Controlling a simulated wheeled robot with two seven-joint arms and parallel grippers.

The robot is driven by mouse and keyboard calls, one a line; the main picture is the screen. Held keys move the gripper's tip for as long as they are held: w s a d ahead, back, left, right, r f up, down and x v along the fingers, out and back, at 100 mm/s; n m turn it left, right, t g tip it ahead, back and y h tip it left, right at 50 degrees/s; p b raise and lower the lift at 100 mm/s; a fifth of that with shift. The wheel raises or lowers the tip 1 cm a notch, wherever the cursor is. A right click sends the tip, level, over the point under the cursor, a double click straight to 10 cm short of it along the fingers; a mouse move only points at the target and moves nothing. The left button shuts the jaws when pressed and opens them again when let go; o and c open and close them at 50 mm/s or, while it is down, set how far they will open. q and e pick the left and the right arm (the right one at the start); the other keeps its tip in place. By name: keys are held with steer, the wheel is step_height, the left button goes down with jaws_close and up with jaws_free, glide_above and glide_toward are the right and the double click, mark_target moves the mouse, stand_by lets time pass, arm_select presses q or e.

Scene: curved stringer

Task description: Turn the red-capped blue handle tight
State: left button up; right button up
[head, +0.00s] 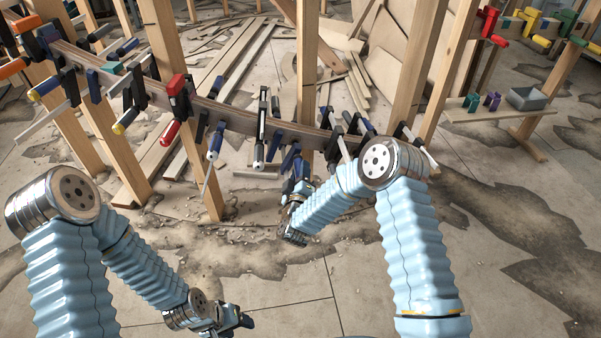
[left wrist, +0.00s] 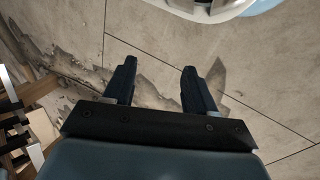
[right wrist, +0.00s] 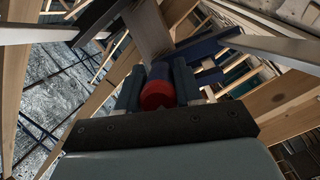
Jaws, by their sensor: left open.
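The red-capped blue handle shows in the right wrist view, with its round red cap (right wrist: 158,92) toward the camera and a little of the blue grip above it. My right gripper (right wrist: 157,75) is around it, one finger close against each side, and appears shut on it. In the head view my right gripper (head: 298,188) is below the curved wooden stringer (head: 235,119), right of centre; the handle itself is hard to make out there. My left gripper (head: 238,319) is low at the bottom of the head view, away from the clamps. In the left wrist view it is open and empty (left wrist: 160,75).
Several clamps line the stringer, among them a red one (head: 178,95) and one with a black bar (head: 262,125). Wooden posts (head: 306,70) stand behind and below it. A shelf with a grey bin (head: 527,98) is at right. The front floor is clear.

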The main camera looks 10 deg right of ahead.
steer(key=shift+c, duration=0.4)
arm_select(q)
steer(key=shift+f, duration=0.1)
